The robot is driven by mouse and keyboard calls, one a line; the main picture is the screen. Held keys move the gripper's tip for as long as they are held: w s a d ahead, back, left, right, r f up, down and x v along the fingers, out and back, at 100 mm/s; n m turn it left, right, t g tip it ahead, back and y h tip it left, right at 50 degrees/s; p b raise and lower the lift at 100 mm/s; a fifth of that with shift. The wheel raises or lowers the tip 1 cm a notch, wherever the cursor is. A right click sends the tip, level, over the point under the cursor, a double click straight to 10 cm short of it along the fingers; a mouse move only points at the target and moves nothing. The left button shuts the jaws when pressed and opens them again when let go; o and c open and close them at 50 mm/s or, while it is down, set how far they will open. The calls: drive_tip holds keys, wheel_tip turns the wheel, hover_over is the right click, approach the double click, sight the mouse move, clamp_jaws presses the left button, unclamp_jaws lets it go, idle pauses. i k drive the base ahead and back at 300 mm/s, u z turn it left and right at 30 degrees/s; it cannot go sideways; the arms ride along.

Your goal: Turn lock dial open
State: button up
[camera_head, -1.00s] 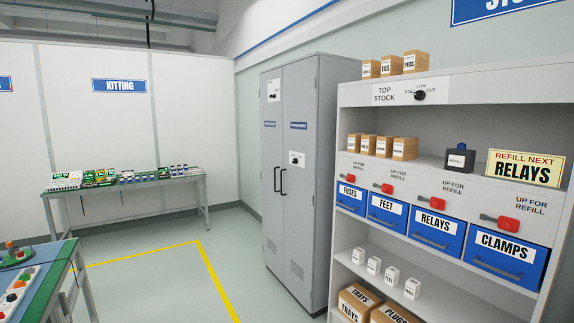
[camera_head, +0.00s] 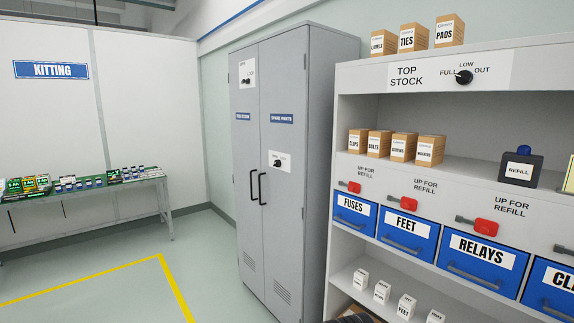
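A tall grey two-door cabinet (camera_head: 310,190) stands in the middle, its doors closed. A black lock dial (camera_head: 278,163) on a white plate is on the right door, at mid-height above the two black handles (camera_head: 257,186). A second black dial (camera_head: 246,80) on a white plate is high on the left door. The dial markings are too small to read. My gripper is not in view, and nothing touches the dials.
A white shelf unit (camera_head: 425,75) with boxes, blue bins (camera_head: 405,233) and red latches (camera_head: 423,190) stands close at right. A kitting table (camera_head: 90,190) is at far left. The floor (camera_head: 215,270) before the cabinet is clear, with a yellow line (camera_head: 176,285).

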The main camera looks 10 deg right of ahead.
sight(328, 45)
drive_tip(key=z, duration=0.35)
drive_tip(key=i, duration=2.05)
drive_tip(key=u, duration=1.15)
drive_tip(key=i, duration=0.85)
drive_tip(key=u, duration=0.65)
